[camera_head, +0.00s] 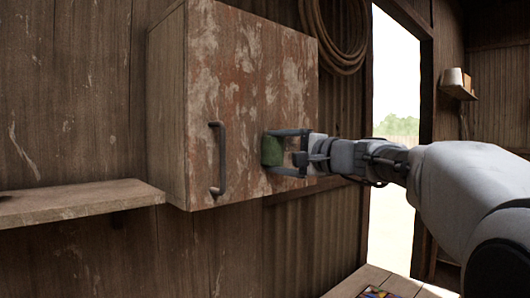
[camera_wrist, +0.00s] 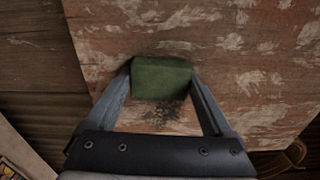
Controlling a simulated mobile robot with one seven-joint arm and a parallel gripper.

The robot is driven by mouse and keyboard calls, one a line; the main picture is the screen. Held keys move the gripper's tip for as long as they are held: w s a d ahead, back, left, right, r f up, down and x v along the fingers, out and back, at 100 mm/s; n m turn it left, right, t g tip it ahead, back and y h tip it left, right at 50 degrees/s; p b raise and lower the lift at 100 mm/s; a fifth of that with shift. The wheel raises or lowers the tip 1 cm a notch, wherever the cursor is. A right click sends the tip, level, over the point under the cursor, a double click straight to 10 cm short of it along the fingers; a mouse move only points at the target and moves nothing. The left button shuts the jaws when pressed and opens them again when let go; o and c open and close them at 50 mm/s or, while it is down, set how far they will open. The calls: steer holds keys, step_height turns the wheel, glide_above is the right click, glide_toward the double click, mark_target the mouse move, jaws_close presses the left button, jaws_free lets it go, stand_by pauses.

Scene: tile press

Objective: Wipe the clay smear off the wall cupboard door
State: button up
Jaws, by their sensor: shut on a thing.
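The wall cupboard (camera_head: 166,110) hangs on the wooden wall. Its door (camera_head: 235,80) is shut, reddish brown with pale worn patches, and has a dark bar handle (camera_head: 217,160) on the left. My gripper (camera_head: 272,150) is shut on a green block-shaped pad (camera_wrist: 161,79), held at the door's face; whether it touches is hard to tell. In the wrist view a dark speckled smear (camera_wrist: 163,113) shows on the door just below the pad, between my fingers. The pad hides the door behind it.
A wooden shelf (camera_head: 80,201) juts from the wall at lower left. A coiled rope (camera_head: 342,35) hangs right of the cupboard. An open doorway (camera_head: 397,75) is behind my arm. A table (camera_head: 400,286) with colourful pieces stands at the bottom.

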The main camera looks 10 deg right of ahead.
mark_target(294, 148)
steer(key=shift+w+d+p, duration=0.2)
steer(key=shift+w+d, duration=0.35)
steer(key=shift+d, duration=0.3)
steer(key=shift+w+d+p, duration=0.15)
steer(key=shift+w+d, duration=0.4)
steer(key=shift+d, duration=0.3)
steer(key=shift+w+d+r+p, duration=0.1)
steer(key=shift+w+d+p, duration=0.2)
steer(key=shift+w+d, duration=0.3)
steer(key=shift+w+d+p, duration=0.35)
steer(key=shift+w+d, duration=0.1)
steer(key=shift+d, duration=0.4)
steer(key=shift+w+d+r+p, duration=0.1)
steer(key=shift+w+d+p, duration=0.2)
steer(key=shift+w+d, duration=0.3)
steer(key=shift+w+d+f, duration=0.15)
steer(key=shift+w+d, duration=0.15)
steer(key=shift+d, duration=0.3)
steer(key=shift+w+d+f, duration=0.1)
steer(key=shift+w+d, duration=0.2)
steer(key=shift+d, duration=0.3)
steer(key=shift+a, duration=0.15)
